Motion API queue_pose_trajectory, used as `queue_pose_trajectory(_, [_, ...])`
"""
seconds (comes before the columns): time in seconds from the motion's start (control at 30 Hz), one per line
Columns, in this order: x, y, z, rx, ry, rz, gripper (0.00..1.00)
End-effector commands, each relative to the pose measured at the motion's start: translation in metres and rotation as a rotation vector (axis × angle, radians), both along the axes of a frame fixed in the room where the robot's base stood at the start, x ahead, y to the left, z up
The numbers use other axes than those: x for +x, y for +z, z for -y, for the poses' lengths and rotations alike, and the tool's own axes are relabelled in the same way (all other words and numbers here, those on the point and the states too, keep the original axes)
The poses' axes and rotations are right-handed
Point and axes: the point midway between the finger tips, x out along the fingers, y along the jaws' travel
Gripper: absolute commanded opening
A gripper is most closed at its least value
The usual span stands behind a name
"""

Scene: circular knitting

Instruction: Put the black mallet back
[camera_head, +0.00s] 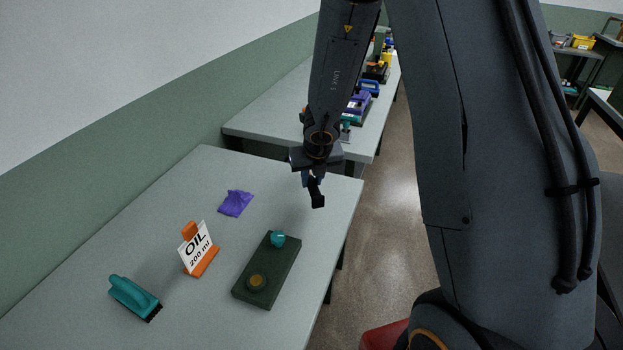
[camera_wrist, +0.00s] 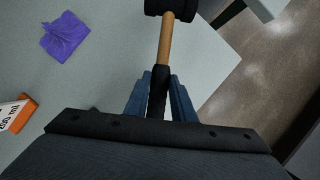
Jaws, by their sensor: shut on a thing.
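The black mallet (camera_wrist: 166,45) has a black head, a wooden shaft and a black grip. My gripper (camera_wrist: 160,88) is shut on its black grip in the wrist view, with the head pointing away from the jaws. In the head view my gripper (camera_head: 311,181) is above the far right part of the near table (camera_head: 200,308). The mallet's black head (camera_head: 317,200) hangs below it there, apart from the table top. Most of the shaft is hidden or too small to see in that view.
On the near table are a dark green block (camera_head: 283,272) with a teal knob, an orange-and-white oil sign (camera_head: 198,250), a purple cloth (camera_head: 235,203) and a teal brush (camera_head: 133,297). A second table (camera_head: 262,112) behind bears several coloured items. The near table's far right corner is clear.

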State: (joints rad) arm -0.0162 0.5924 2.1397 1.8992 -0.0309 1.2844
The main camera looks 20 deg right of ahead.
Motion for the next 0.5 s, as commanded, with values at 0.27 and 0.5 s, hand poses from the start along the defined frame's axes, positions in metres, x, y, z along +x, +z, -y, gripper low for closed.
queue_pose_trajectory(0.27, [0.000, -0.010, 0.000, -0.001, 0.001, 0.004, 0.00])
queue_pose_trajectory(0.5, [0.001, -0.026, 0.000, -0.001, 0.001, 0.005, 0.00])
